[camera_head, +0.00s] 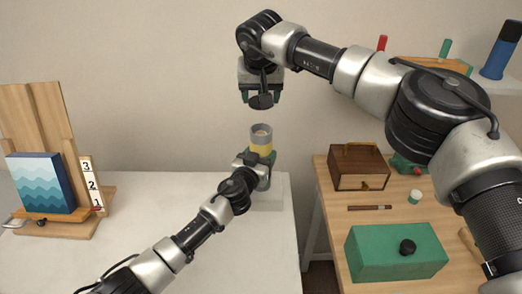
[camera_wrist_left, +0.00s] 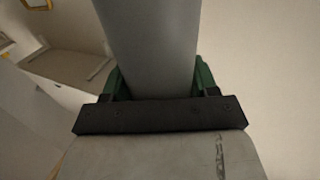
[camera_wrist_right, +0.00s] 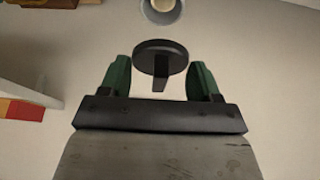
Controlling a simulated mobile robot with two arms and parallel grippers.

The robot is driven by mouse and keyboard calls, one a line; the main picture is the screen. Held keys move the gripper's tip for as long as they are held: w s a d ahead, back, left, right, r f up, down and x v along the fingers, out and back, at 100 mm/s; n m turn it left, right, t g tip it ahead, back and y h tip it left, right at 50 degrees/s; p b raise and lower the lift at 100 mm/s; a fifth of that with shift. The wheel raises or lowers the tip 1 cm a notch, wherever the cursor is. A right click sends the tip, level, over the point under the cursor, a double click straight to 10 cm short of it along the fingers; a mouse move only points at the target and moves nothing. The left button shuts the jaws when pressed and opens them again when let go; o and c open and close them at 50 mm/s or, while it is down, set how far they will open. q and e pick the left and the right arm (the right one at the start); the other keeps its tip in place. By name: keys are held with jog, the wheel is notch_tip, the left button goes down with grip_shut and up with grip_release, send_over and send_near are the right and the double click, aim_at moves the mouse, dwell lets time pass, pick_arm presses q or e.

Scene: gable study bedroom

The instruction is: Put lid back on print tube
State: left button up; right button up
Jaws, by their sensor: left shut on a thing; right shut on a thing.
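The print tube (camera_head: 261,131) is grey with a yellow band and stands about upright in my left gripper (camera_head: 262,157). The left wrist view shows the grey tube wall (camera_wrist_left: 150,45) between the green fingers. Its open mouth faces up, with something pale inside, also seen in the right wrist view (camera_wrist_right: 160,12). My right gripper (camera_head: 261,92) points down and is shut on the black round lid (camera_head: 261,102). In the right wrist view the lid (camera_wrist_right: 160,55) has a stem between the green fingers (camera_wrist_right: 160,80). The lid is above the tube mouth, apart from it.
A white table (camera_head: 240,240) is below the tube. An easel with a blue wave picture (camera_head: 42,183) stands at the left. A wooden desk at the right holds a brown box (camera_head: 358,167) and a green box (camera_head: 385,253). A shelf is at the upper right.

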jog(key=shift+s+f, duration=0.1)
jog(key=shift+f, duration=2.05)
jog(key=shift+f, duration=0.9)
jog(key=shift+f, duration=0.6)
jog(key=o, duration=1)
jog(key=shift+c, duration=0.2)
jog(key=v, duration=1.2)
